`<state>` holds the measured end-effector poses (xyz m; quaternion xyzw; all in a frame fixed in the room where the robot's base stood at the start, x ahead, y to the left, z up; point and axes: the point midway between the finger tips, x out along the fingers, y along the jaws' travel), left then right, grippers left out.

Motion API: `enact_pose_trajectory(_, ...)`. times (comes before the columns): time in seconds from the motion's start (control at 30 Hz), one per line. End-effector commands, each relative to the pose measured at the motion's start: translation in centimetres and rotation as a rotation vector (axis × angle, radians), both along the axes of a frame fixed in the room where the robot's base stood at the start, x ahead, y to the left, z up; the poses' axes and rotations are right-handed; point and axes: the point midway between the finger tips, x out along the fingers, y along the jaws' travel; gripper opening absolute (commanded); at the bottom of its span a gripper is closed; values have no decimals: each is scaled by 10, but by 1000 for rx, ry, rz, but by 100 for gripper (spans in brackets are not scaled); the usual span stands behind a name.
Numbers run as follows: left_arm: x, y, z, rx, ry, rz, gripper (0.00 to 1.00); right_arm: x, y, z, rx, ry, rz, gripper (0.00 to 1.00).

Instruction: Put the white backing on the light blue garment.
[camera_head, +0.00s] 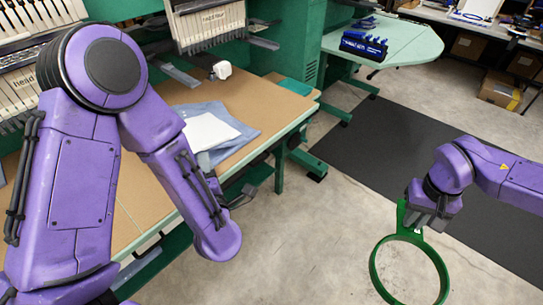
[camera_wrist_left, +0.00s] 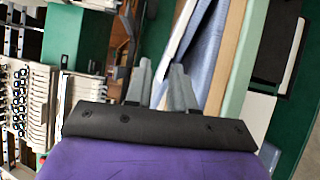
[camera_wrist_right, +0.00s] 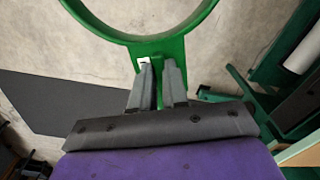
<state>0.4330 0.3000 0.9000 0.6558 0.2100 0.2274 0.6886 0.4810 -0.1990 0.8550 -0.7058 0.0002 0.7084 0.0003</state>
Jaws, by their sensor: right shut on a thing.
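The light blue garment (camera_head: 236,120) lies near the right edge of the tan worktable in the head view. The white backing (camera_head: 207,131) lies on top of it, partly hidden by my left arm. The garment also shows beyond my left fingers in the left wrist view (camera_wrist_left: 205,52). My right gripper (camera_wrist_right: 159,62) is shut on the tab of a green hoop (camera_wrist_right: 150,43), held over open floor away from the table.
The tan worktable (camera_head: 180,92) has a small white item (camera_head: 221,69) near the back. Embroidery machine heads (camera_head: 208,25) stand behind it. A pale green table (camera_head: 400,45) with a blue rack (camera_head: 363,45) is further back. The floor between is clear, with a dark mat (camera_head: 380,135).

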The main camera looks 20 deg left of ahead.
Motion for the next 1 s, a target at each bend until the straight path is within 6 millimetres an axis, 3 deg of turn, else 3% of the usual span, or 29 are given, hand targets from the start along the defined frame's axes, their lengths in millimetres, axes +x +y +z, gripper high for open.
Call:
enact_pose_trajectory(0.03,-9,-8,11,4,8,-7,24,1,1,24,1,-5,1,0)
enact_pose_trajectory(0.23,-27,-20,6,3,7,-4,24,1,1,35,1,-4,1,0)
enact_pose_trajectory(0.33,-29,-22,-11,46,89,-29,24,1,1,34,1,-4,1,0)
enact_pose_trajectory(0.47,-36,-23,-67,209,405,-146,24,1,1,33,1,-4,1,0)
enact_pose_trajectory(0.57,-58,-21,-126,361,729,-292,24,1,1,33,1,-4,1,0)
enact_pose_trajectory(0.73,-133,-11,-217,569,1268,-610,24,1,1,33,1,-4,1,0)
enact_pose_trajectory(0.8,-165,-6,-240,617,1428,-732,24,1,1,33,1,-4,1,0)
enact_pose_trajectory(0.9,-198,0,-258,652,1577,-859,24,1,1,33,1,-4,1,0)
enact_pose_trajectory(1.0,-214,2,-265,664,1639,-920,24,1,1,33,1,-4,1,0)
